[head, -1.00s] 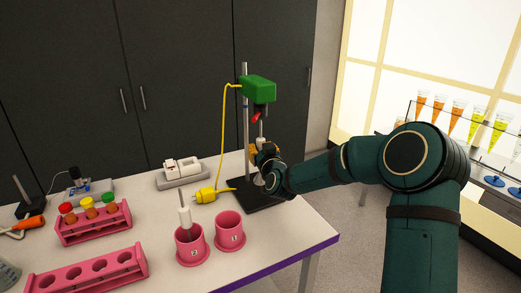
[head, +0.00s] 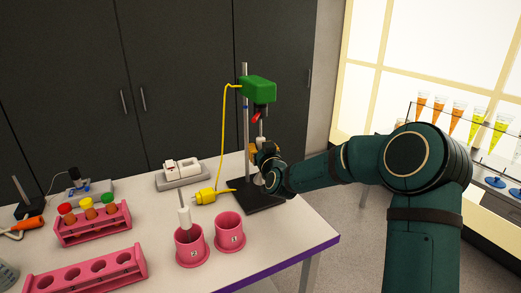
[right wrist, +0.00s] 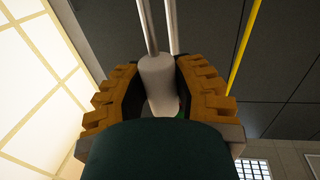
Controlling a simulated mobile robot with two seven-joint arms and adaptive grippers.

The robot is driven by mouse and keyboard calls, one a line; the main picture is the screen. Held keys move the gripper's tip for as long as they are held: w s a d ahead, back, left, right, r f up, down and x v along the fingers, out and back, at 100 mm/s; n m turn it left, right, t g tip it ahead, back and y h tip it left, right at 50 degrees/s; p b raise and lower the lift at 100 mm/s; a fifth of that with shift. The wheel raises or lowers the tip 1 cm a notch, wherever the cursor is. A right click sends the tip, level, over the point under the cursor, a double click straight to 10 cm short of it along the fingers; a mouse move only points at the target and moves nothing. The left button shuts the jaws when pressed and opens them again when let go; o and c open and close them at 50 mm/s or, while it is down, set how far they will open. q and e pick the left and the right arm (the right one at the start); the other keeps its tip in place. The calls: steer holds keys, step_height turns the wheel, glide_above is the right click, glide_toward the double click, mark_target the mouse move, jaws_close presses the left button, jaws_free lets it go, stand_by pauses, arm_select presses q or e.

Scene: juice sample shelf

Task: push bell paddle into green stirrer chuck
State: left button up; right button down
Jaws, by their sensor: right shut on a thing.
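The green stirrer (head: 258,89) sits high on a metal stand, with a dark chuck (head: 260,110) and a red lever (head: 257,117) beneath. My right gripper (head: 262,152) is at the stand below the chuck, shut on the bell paddle's white sleeve (right wrist: 158,82). A white part of the paddle (head: 261,139) shows just above the gripper, roughly upright under the chuck. In the head view I cannot tell whether its top is inside the chuck. The paddle's lower end is mostly hidden by my gripper. My left gripper is not in view.
A yellow cord and plug (head: 204,196) lie left of the black stand base (head: 246,203). Two pink cups (head: 230,232) stand in front, one holding another white-sleeved rod (head: 184,217). Pink racks (head: 92,229) and a grey-white device (head: 182,175) are further left.

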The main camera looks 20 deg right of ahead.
mark_target(261, 137)
steer(key=shift+b, duration=0.3)
steer(key=shift+r+p, duration=0.6)
steer(key=shift+r, duration=0.7)
steer(key=shift+b, duration=0.4)
stand_by(0.4)
steer(key=shift+r+p, duration=0.4)
steer(key=shift+r, duration=0.5)
steer(key=c, duration=0.7)
jaws_free()
steer(key=shift+s+f, duration=0.1)
steer(key=s+a, duration=0.1)
steer(key=s, duration=1)
steer(key=shift+s+a, duration=0.35)
steer(key=shift+a, duration=0.05)
